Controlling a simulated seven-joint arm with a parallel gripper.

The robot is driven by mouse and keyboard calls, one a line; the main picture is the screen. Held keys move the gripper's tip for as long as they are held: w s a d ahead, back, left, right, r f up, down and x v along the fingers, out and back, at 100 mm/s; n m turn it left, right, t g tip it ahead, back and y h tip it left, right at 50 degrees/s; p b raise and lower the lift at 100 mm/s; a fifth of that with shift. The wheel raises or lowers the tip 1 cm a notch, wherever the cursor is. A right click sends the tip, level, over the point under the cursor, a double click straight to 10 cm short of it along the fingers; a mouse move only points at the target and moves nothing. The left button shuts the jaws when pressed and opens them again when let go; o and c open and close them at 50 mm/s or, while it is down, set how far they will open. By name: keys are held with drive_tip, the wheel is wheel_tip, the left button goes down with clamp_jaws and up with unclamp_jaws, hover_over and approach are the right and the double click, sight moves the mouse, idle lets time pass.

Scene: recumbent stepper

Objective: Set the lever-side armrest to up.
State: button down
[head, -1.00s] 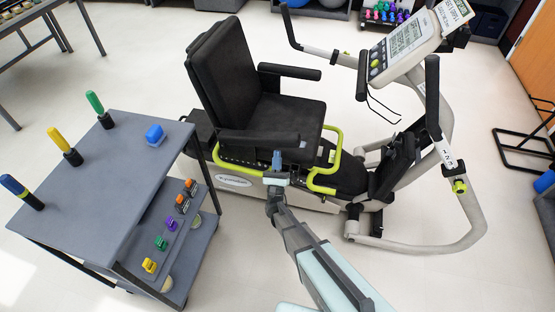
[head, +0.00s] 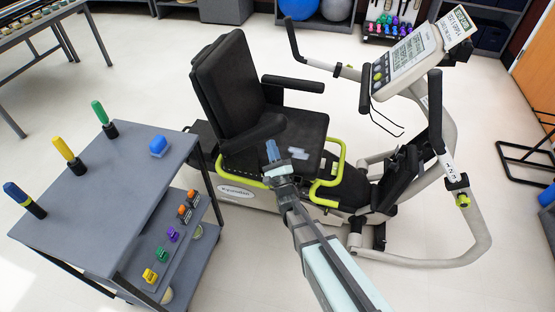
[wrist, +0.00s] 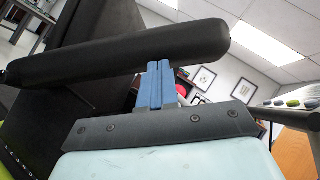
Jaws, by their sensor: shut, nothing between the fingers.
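The stepper's black seat (head: 225,85) has two padded armrests. The near armrest (head: 252,135) is tilted, its front end raised above its rear end. The far armrest (head: 293,83) lies about level. I cannot tell for sure from a label which is the lever side. My gripper (head: 272,150) is shut and empty, its blue fingers pointing up near the front end of the near armrest. In the wrist view, the shut fingers (wrist: 158,85) are just under the black armrest pad (wrist: 120,55), touching or very close to its underside.
Yellow-green bars (head: 328,180) flank the seat. A grey cart (head: 100,200) with colored-handled tools and clips stands left. The stepper's console (head: 408,62) and upright handles (head: 435,110) rise at the right. Floor at the front right is clear.

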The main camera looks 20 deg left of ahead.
sight(255, 131)
drive_tip(key=a+r+n+g, duration=0.2)
drive_tip(key=a+r, duration=0.1)
drive_tip(key=a+r+n+g+y, duration=0.1)
drive_tip(key=a+r+n+g, duration=0.1)
drive_tip(key=r+n, duration=0.1)
drive_tip(key=shift+a+r+n, duration=0.3)
drive_tip(key=shift+a+r, duration=0.1)
drive_tip(key=a+r+n+g+h, duration=0.1)
drive_tip(key=a+r+n+g, duration=0.2)
drive_tip(key=a, duration=0.7)
drive_tip(key=shift+r+n+g+h, duration=0.3)
drive_tip(key=shift+r+n+g, duration=0.15)
drive_tip(key=shift+n, duration=0.35)
drive_tip(key=w+d+v, duration=0.2)
drive_tip(key=v, duration=1)
drive_tip(key=shift+s+d, duration=0.25)
drive_tip(key=shift+s, duration=0.1)
